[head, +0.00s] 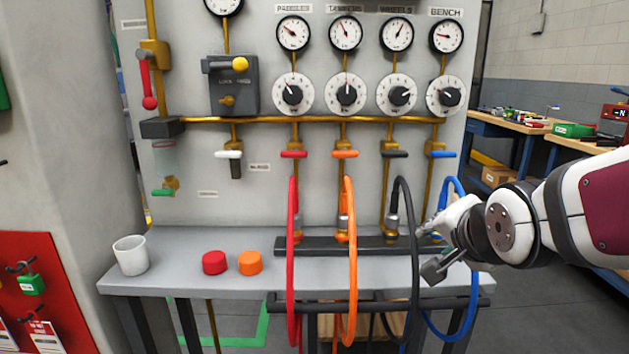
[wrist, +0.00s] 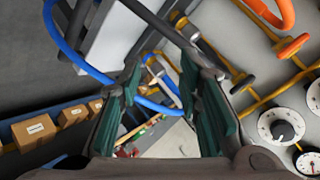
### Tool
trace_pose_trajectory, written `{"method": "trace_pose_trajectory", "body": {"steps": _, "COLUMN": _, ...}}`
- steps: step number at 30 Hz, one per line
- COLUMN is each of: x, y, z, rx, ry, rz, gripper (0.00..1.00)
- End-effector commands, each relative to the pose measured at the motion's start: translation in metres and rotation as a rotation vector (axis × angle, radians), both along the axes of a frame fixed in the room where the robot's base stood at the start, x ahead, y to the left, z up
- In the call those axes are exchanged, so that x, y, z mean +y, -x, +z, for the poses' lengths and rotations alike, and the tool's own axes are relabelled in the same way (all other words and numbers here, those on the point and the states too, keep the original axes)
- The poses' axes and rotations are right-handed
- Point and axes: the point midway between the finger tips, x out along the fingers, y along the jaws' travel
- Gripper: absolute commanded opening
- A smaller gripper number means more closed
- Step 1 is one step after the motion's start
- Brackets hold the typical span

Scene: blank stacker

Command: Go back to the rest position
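My gripper (wrist: 165,85) is open in the wrist view, with a clear gap between its green-padded fingers. In the head view my gripper is at the right end of the panel shelf, partly hidden by my own wrist. The blue hose (head: 472,290) hangs beside it and passes partly behind my arm. The blue hose (wrist: 75,60) also shows beyond the fingers in the wrist view, and nothing is clearly clamped. I cannot tell whether the gripper touches the hose.
Black (head: 412,280), orange (head: 352,290) and red (head: 292,290) hoses hang left of the gripper. A white cup (head: 130,255), a red cap (head: 214,262) and an orange cap (head: 250,262) stand on the shelf (head: 180,280). A workbench (head: 530,125) is behind at right.

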Motion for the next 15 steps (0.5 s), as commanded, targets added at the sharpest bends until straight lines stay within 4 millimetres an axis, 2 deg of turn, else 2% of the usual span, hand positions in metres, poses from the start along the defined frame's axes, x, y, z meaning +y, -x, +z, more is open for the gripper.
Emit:
{"method": "trace_pose_trajectory", "body": {"steps": 1, "x": 0.001, "y": 0.019, "z": -0.004, "rx": 0.067, "ry": 0.056, "rz": 0.037, "gripper": 0.32}}
{"method": "trace_pose_trajectory", "body": {"steps": 5, "x": 0.003, "y": 0.074, "z": -0.022, "rx": 0.268, "ry": 0.187, "rz": 0.160, "gripper": 0.32}}
{"method": "trace_pose_trajectory", "body": {"steps": 9, "x": 0.006, "y": 0.139, "z": -0.036, "rx": 0.475, "ry": 0.291, "rz": 0.330, "gripper": 0.32}}
{"method": "trace_pose_trajectory", "body": {"steps": 15, "x": 0.011, "y": 0.216, "z": -0.047, "rx": 0.687, "ry": 0.364, "rz": 0.564, "gripper": 0.32}}
